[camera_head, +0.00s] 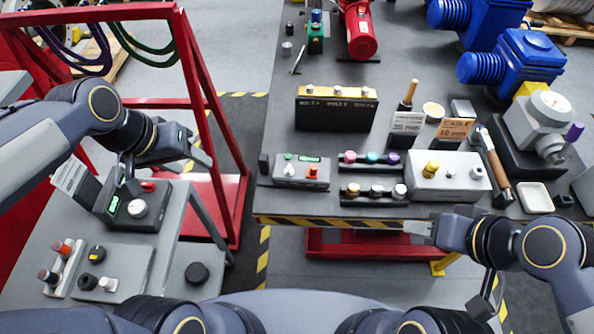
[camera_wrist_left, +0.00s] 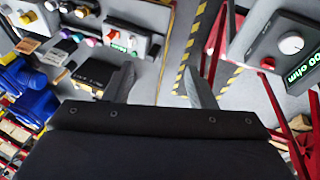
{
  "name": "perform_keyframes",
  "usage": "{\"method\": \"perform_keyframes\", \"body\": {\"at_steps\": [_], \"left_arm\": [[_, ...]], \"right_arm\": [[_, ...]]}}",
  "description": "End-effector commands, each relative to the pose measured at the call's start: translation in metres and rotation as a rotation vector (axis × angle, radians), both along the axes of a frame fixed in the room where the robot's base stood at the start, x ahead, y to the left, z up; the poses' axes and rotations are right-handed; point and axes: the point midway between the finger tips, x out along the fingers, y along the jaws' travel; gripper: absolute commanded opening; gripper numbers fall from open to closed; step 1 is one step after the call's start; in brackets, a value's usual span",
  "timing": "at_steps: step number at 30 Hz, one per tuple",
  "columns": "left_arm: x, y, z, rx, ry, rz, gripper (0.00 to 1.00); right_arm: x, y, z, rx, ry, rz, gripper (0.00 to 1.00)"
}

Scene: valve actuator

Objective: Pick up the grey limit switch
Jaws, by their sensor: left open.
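No part is plainly marked as the grey limit switch, and I cannot tell which grey part it is. A grey box with a yellow knob and pale knobs (camera_head: 450,182) sits near the front right of the main table. A grey device with a round gauge (camera_head: 541,128) stands behind it on a dark base. My left gripper (camera_head: 203,143) hangs above the gap between the tables, left of the main table. In the left wrist view its two fingers (camera_wrist_left: 162,82) are apart with nothing between them. My right gripper (camera_head: 416,228) is at the main table's front edge; its finger gap is unclear.
A grey meter box (camera_head: 148,205) stands on the left side table below my left arm. A red frame (camera_head: 200,75) rises behind. A small button box (camera_head: 302,171), racks of coloured knobs (camera_head: 370,158) and a black bolt bin (camera_head: 335,110) crowd the main table.

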Motion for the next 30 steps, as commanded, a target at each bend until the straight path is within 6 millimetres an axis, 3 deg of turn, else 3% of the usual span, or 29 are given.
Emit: {"method": "perform_keyframes", "body": {"at_steps": [1,8,15,22,30], "left_arm": [[0.019,-0.003,-0.004,0.016,0.029,-0.016,0.51],[0.095,-0.022,-0.030,0.099,0.130,-0.062,0.51],[0.162,-0.057,-0.080,0.208,0.217,-0.112,0.51],[0.197,-0.085,-0.122,0.286,0.261,-0.142,0.51],[0.205,-0.093,-0.154,0.311,0.275,-0.151,0.51]], "right_arm": [[0.000,0.000,-0.001,0.000,0.000,0.000,0.36],[0.000,0.000,-0.002,0.000,0.000,0.000,0.36],[0.000,0.000,-0.003,0.000,0.000,0.000,0.36],[0.000,0.000,-0.003,0.000,0.000,0.000,0.36],[0.000,0.000,-0.003,0.000,0.000,0.000,0.36]]}}
